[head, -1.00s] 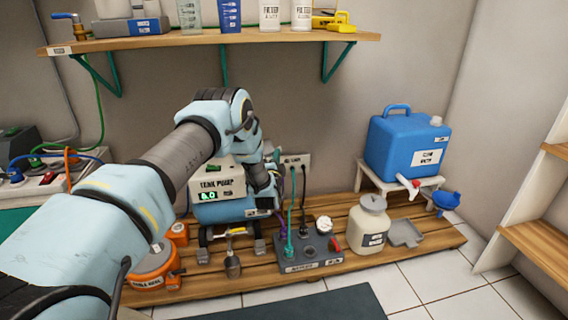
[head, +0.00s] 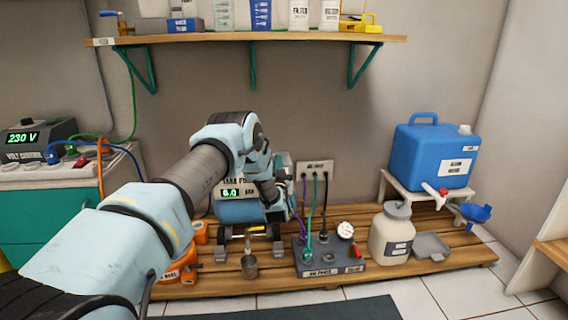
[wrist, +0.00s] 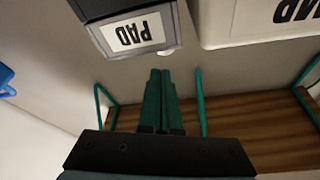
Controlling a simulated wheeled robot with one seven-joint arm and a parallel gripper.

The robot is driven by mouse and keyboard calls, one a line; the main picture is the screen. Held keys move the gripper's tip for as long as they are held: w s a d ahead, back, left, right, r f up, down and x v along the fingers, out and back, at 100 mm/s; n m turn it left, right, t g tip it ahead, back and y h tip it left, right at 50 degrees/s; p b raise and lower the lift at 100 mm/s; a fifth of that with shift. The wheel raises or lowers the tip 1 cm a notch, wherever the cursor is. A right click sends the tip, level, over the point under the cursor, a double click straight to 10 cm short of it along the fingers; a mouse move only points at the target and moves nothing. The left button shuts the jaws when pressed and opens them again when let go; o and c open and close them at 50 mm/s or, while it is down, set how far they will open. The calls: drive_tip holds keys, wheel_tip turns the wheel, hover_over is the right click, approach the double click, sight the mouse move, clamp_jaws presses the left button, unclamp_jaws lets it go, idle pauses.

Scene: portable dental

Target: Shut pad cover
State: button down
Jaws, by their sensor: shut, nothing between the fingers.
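In the wrist view, a dark grey box or flap (wrist: 93,10) with a white label reading PAD (wrist: 140,32) upside down is at the top, just beyond my fingertips. In the head view my arm hides the fingers, and no PAD label shows.
Teal brackets (wrist: 200,105) and a wooden board (wrist: 250,115) show in the wrist view. In the head view, a wall shelf (head: 300,38) is above my arm. A low slatted platform (head: 215,290) holds a grey control box (head: 330,262), a jar (head: 390,235) and a blue tank (head: 420,155).

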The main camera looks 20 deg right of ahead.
drive_tip(key=shift+w+a+f+n+t+y+b, duration=0.2)
drive_tip(key=shift+a+f+n+y+b, duration=0.15)
drive_tip(key=shift+a+f+n+y, duration=0.35)
drive_tip(key=shift+w+a+f+n+t+y+b, duration=0.15)
drive_tip(key=shift+a+f+n+b, duration=0.3)
drive_tip(key=shift+n, duration=0.55)
drive_tip(key=shift+d+f, duration=0.1)
